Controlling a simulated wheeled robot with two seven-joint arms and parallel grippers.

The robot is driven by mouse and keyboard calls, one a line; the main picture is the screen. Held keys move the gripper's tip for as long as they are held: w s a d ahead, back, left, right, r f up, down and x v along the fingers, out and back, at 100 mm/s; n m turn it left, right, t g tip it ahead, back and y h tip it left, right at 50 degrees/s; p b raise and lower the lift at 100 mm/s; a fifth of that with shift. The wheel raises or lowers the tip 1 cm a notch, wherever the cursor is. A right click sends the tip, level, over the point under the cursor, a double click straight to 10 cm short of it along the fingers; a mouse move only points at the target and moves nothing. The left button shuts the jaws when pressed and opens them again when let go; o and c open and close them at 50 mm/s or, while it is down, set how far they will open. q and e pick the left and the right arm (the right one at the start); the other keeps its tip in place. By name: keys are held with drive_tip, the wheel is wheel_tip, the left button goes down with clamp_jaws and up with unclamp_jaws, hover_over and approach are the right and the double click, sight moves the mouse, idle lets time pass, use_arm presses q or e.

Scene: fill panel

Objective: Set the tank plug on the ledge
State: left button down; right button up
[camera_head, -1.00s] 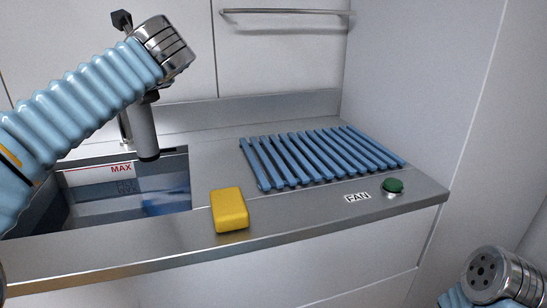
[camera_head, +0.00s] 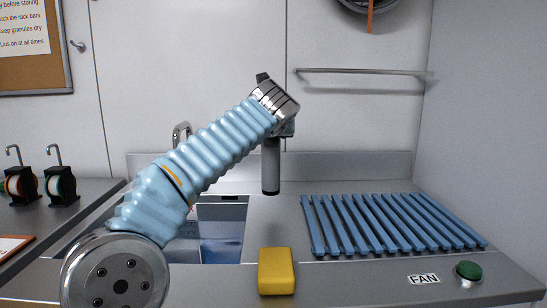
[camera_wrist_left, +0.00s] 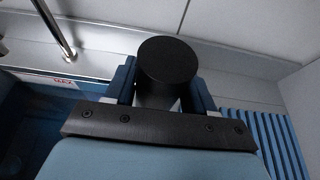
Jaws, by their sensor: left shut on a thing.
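The tank plug (camera_head: 270,167) is a grey upright cylinder with a dark lower end. My left gripper (camera_head: 285,128) is shut on it, above the steel counter between the tank and the blue rack. In the left wrist view, the plug's round black end (camera_wrist_left: 167,60) shows between the two fingers. The tank (camera_head: 222,215) is sunk in the counter, partly hidden behind my left arm. The steel ledge (camera_head: 350,275) runs along the counter front. My right gripper is not in view.
A yellow block (camera_head: 276,271) sits on the front ledge. A blue slatted rack (camera_head: 390,224) covers the counter at right. A green button (camera_head: 468,270) is beside the FAN label. A metal rail (camera_head: 360,72) crosses the back wall. Two spools stand at far left.

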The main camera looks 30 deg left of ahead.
sight(273, 152)
use_arm(q)
drive_tip(key=f, duration=0.1)
drive_tip(key=w+f+b, duration=0.1)
drive_tip(key=f, duration=0.1)
drive_tip(key=w+f+b, duration=0.1)
drive_tip(key=f, duration=0.1)
drive_tip(key=shift+a, duration=0.35)
drive_tip(key=shift+f, duration=0.3)
drive_tip(key=shift+r, duration=0.1)
drive_tip(key=shift+c, duration=1.9)
unclamp_jaws()
